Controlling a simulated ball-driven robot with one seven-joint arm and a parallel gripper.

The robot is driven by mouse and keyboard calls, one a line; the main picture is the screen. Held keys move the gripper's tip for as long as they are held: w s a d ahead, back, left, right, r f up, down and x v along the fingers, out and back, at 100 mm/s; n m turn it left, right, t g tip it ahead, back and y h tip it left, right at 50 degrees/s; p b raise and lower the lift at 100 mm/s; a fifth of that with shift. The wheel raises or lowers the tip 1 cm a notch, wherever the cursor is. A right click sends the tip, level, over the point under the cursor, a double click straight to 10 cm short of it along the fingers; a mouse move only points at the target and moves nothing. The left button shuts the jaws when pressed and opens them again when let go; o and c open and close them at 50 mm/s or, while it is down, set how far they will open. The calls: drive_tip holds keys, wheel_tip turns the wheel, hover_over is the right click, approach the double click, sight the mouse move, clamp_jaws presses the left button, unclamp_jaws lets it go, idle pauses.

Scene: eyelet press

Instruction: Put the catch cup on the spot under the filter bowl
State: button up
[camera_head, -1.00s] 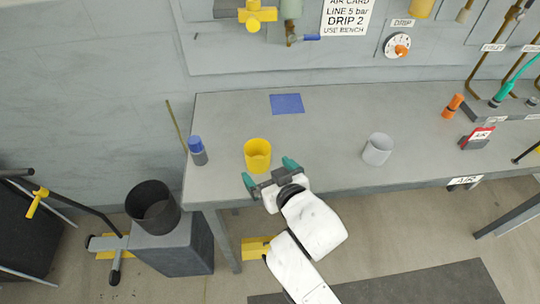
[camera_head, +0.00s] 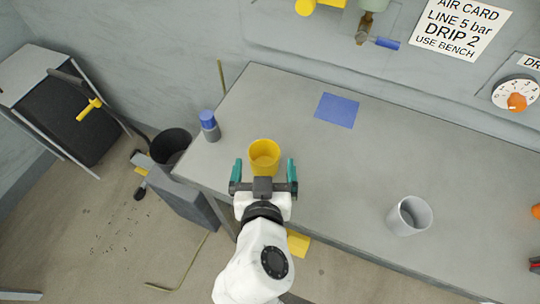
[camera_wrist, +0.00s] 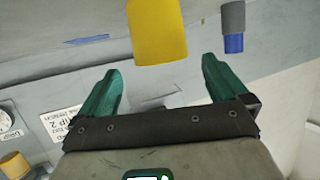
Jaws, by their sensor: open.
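A yellow cup (camera_head: 264,158) stands upright near the bench's front edge, towards its left end. A grey-white cup (camera_head: 409,216) stands further right; the pictures do not label either as the catch cup. My gripper (camera_head: 263,174) is open, its green fingers apart on the near side of the yellow cup. In the wrist view the yellow cup (camera_wrist: 157,32) appears just beyond and between the fingertips, not gripped. A blue square spot (camera_head: 337,110) lies bare on the bench, below the filter bowl (camera_head: 373,5) on the wall, which is cut off at the top.
A grey bottle with a blue cap (camera_head: 209,125) stands left of the yellow cup. A dark bin (camera_head: 170,144) is beyond the bench's left end. A blue-handled valve (camera_head: 386,43) hangs by the wall panel. The bench between the yellow cup and the blue spot is clear.

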sight(264, 144)
drive_tip(key=shift+x, duration=1.05)
drive_tip(key=p+x, duration=0.1)
drive_tip(key=x, duration=0.3)
drive_tip(key=shift+w+p, duration=0.25)
drive_tip(key=shift+p, duration=0.1)
drive_tip(key=shift+w+a+f, duration=0.1)
drive_tip(key=shift+w+f, duration=0.15)
drive_tip(key=shift+w, duration=0.2)
drive_tip(key=shift+c, duration=0.4)
drive_tip(key=shift+r, duration=0.1)
drive_tip(key=c, duration=1.1)
